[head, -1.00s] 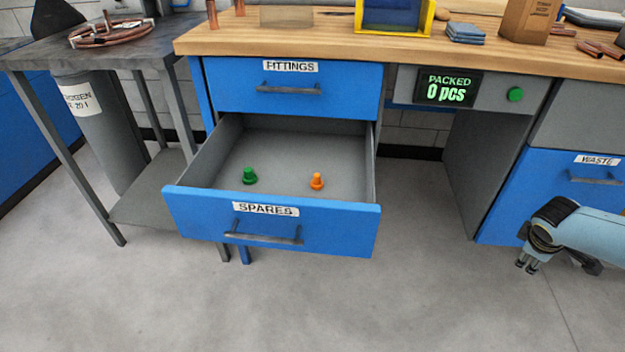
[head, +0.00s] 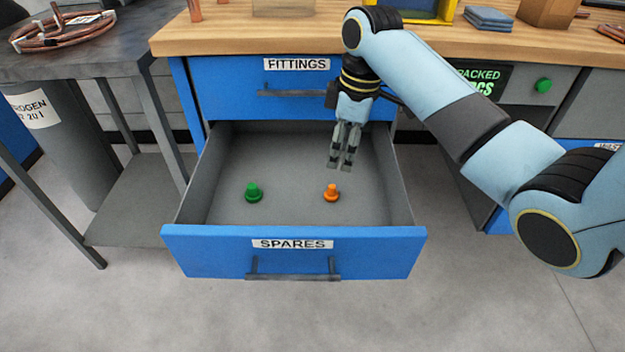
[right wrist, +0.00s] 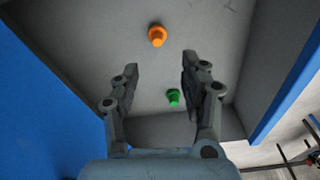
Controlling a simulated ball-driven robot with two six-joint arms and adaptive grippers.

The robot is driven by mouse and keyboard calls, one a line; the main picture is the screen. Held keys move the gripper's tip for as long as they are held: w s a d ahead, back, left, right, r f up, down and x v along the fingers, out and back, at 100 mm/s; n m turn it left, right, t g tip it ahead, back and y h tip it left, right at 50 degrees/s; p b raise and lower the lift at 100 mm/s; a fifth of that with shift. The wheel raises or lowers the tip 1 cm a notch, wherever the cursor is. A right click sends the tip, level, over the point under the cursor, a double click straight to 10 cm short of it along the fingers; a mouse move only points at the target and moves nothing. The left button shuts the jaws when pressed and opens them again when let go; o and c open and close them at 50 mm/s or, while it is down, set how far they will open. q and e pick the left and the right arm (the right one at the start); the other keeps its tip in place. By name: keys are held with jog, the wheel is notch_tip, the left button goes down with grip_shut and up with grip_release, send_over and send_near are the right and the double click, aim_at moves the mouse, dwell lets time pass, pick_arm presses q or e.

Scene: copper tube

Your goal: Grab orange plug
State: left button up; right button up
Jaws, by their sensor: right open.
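The orange plug (head: 331,192) stands on the floor of the open SPARES drawer (head: 290,258), right of its middle. A green plug (head: 253,192) stands to its left in the same drawer. My right gripper (head: 341,166) points down over the drawer, above and slightly behind the orange plug, apart from it. In the right wrist view the right gripper (right wrist: 160,62) is open and empty; the orange plug (right wrist: 157,36) lies beyond the fingertips, and the green plug (right wrist: 174,97) shows between the fingers. My left gripper is not in view.
The closed FITTINGS drawer (head: 230,92) and the wooden worktop (head: 240,38) are above and behind the open drawer. Its side walls and blue front surround the plugs. A grey side table (head: 100,60) with a copper coil (head: 62,30) stands at left. Most of the drawer floor is bare.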

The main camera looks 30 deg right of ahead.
jog(key=b, duration=0.2)
send_over(332, 186)
jog(key=s, duration=0.1)
jog(key=f, duration=0.5)
jog(key=shift+d, duration=0.2)
jog(key=shift+f, duration=0.3)
jog(key=f+b, duration=0.1)
jog(key=f, duration=0.1)
jog(key=w+f+b, duration=0.1)
jog(key=f, duration=0.1)
jog(key=shift+a+f, duration=0.15)
jog(key=shift+f, duration=0.2)
jog(key=shift+c, duration=1)
jog(key=c, duration=0.5)
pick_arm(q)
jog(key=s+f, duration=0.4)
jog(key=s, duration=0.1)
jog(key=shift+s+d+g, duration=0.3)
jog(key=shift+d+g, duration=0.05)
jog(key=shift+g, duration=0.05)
pick_arm(e)
jog(key=shift+c, duration=0.6)
